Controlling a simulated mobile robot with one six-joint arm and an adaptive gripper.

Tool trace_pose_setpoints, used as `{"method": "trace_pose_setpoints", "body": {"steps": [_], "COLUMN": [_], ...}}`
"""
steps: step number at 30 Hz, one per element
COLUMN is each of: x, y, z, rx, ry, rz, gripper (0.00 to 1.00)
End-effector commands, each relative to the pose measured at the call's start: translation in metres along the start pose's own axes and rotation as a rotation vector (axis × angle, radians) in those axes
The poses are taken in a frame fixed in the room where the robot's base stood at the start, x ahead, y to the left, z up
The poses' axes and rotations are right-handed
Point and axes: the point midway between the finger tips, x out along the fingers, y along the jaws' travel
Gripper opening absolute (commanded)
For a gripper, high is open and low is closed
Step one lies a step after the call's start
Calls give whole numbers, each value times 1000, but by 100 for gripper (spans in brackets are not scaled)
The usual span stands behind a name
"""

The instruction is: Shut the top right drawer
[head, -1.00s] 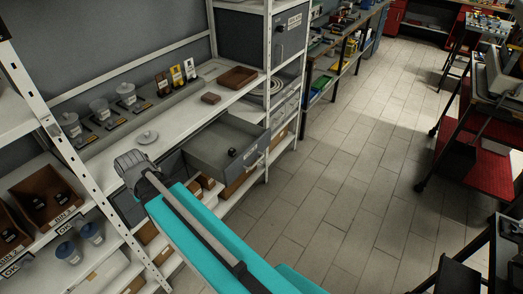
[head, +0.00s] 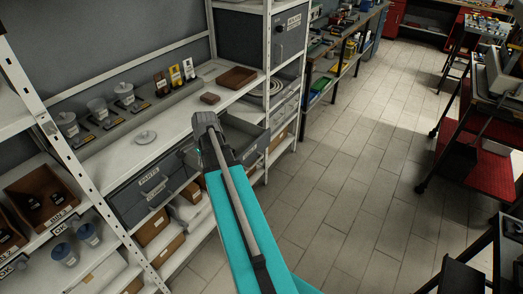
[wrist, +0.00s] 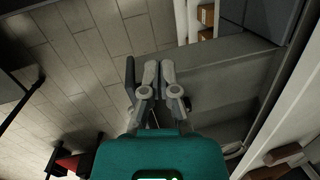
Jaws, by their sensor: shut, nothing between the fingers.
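The top right drawer (head: 250,128) is a grey drawer under the white worktop, and it stands pulled out over the floor in the head view. My arm covers much of it there. The wrist view shows its grey inside (wrist: 215,85) to the right of my fingers. My gripper (wrist: 159,68) is shut and empty, with its fingertips close to the drawer's outer end. I cannot tell whether they touch it. In the head view the fingers are mostly hidden behind my wrist.
A grey drawer labelled PARTS (head: 148,178) is shut to the left. White uprights flank the bay. The tiled floor (head: 340,165) in front is clear.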

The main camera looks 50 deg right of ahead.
Motion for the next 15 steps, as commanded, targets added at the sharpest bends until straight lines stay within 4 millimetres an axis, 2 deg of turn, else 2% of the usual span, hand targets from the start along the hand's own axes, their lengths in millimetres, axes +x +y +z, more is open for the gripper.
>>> {"method": "trace_pose_setpoints", "body": {"steps": [1,8,15], "x": [0,-7,-16], "y": [1,12,32], "z": [-17,-80,-147], "rx": [65,367,682], "ry": [0,-9,-25], "rz": [-9,-55,-102], "gripper": [0,0,0]}}
